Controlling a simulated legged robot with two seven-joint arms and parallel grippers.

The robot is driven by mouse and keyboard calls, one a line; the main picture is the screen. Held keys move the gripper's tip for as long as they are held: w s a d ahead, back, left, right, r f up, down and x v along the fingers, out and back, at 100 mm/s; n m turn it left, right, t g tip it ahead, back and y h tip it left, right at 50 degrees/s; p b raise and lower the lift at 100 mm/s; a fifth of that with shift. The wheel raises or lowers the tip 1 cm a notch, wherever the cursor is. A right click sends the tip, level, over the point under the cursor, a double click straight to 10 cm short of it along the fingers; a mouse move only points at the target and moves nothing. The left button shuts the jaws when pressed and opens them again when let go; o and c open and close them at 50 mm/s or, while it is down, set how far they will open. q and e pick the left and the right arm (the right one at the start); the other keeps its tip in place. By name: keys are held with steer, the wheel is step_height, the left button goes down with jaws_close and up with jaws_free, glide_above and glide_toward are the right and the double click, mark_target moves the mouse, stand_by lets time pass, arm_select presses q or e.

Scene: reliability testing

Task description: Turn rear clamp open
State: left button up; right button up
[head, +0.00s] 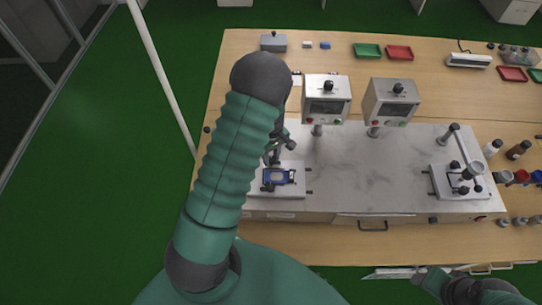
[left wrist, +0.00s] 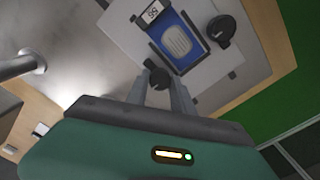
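A pale clamp fixture (head: 296,190) stands on the left of the metal worktop, with a blue-framed part (head: 277,177) on it. In the left wrist view the blue part (left wrist: 178,42) lies in the fixture, with a round black knob (left wrist: 221,29) beside it. My left gripper (head: 279,143) is over the fixture's rear side, partly hidden by my arm. In the left wrist view its fingers are apart, with a dark knob (left wrist: 157,76) at or between the tips; contact is unclear. My right gripper (head: 400,272) is low at the table's front edge, its opening unclear.
Two box-shaped instruments with screens (head: 327,98) (head: 391,101) stand behind the fixture. Another fixture (head: 447,182) with a lever stands at the right. Bottles (head: 518,150) line the right side. Green (head: 367,51) and red (head: 399,53) trays lie behind. The middle worktop (head: 370,170) is clear.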

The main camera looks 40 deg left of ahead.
mark_target(272, 158)
arm_select(q)
steer(key=o, duration=0.4)
steer(key=shift+d, duration=0.1)
steer(key=shift+o, duration=0.2)
step_height(272, 158, up, 17)
steer(key=b, duration=0.1)
steer(key=shift+f+b, duration=0.15)
steer(key=shift+b, duration=0.15)
steer(key=shift+w, duration=0.1)
steer(key=s+d+f+m+t+b, duration=0.1)
steer(key=s+d+f+m+b, duration=0.1)
steer(key=d+m, duration=0.5)
steer(key=s+d+f+m+t+b, duration=0.1)
steer(key=s+d+f+m, duration=0.4)
steer(key=d, duration=0.5)
steer(key=s+m+b, duration=0.1)
steer(key=s+m, duration=0.1)
steer(key=m, duration=0.1)
steer(key=shift+s+d+t, duration=0.15)
steer(key=shift+s+t, duration=0.05)
steer(key=shift+t, duration=0.1)
